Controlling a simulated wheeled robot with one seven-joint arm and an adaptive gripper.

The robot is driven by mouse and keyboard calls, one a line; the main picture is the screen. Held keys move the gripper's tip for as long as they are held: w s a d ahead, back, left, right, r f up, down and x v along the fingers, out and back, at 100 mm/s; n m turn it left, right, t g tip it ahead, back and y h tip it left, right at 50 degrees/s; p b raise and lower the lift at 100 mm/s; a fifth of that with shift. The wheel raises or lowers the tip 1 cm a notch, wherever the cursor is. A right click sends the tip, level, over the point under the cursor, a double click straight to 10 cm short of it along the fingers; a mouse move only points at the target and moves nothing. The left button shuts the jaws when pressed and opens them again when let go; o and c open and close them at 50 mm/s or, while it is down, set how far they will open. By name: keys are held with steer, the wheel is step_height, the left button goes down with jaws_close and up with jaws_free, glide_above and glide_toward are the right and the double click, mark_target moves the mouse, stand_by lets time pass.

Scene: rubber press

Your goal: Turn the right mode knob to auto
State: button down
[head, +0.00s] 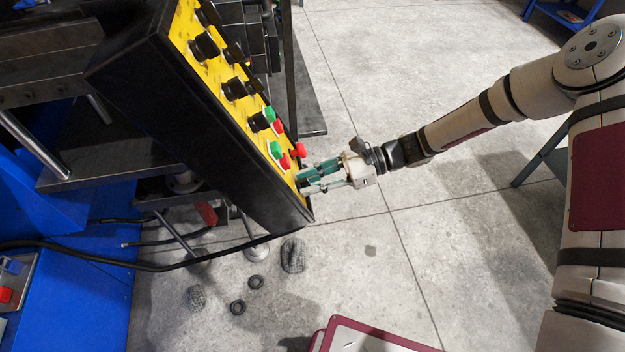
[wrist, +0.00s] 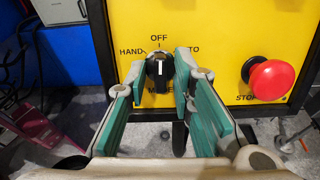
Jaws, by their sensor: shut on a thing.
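The black mode knob (wrist: 159,68) sits on the yellow panel in the wrist view. Its white mark points up to OFF, with HAND on the left and the auto label, partly covered, on the right. My gripper (wrist: 161,72) is shut on the knob, one green-padded finger on each side. In the head view my gripper (head: 304,180) reaches the lower end of the yellow control panel (head: 210,72) from the right.
A red STOP button (wrist: 272,80) stands out right of the knob. Several black knobs, such as one (head: 236,89), and red and green buttons line the panel further up. A black cable (head: 170,268) runs below the panel. The floor to the right is open.

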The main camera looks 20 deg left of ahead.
steer(key=shift+m+t+b, duration=0.5)
steer(key=shift+m+b, duration=0.1)
steer(key=shift+m, duration=3.8)
steer(key=c, duration=1.7)
jaws_free()
steer(key=v, duration=1.2)
steer(key=shift+d, duration=0.1)
